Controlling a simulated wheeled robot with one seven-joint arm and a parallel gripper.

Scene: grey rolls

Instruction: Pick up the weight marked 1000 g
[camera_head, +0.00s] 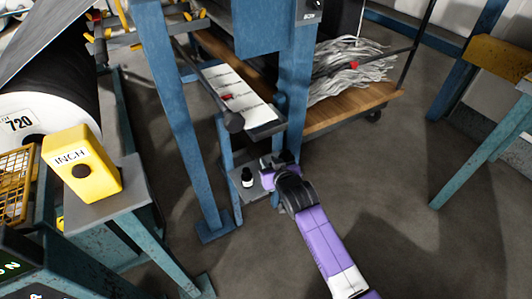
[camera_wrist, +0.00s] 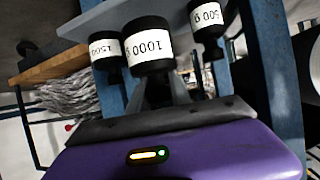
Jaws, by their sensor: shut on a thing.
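The weight marked 1000 g (camera_wrist: 148,45) is a black cylinder with a white label, in the middle of the wrist view, where the labels appear upside down. My gripper (camera_wrist: 158,92) is shut on its narrow end. In the head view my gripper (camera_head: 276,164) is at the small grey shelf (camera_head: 252,193), and the 1000 g weight is hidden or too small to make out there. I cannot tell whether it touches the shelf.
A weight labelled 500 g (camera_wrist: 208,18) is close on the right, and one whose label seems to read 1500 (camera_wrist: 106,48) is close on the left. One black weight (camera_head: 247,178) shows left of my gripper. Blue posts (camera_head: 293,100) stand beside the shelf. Floor at right is clear.

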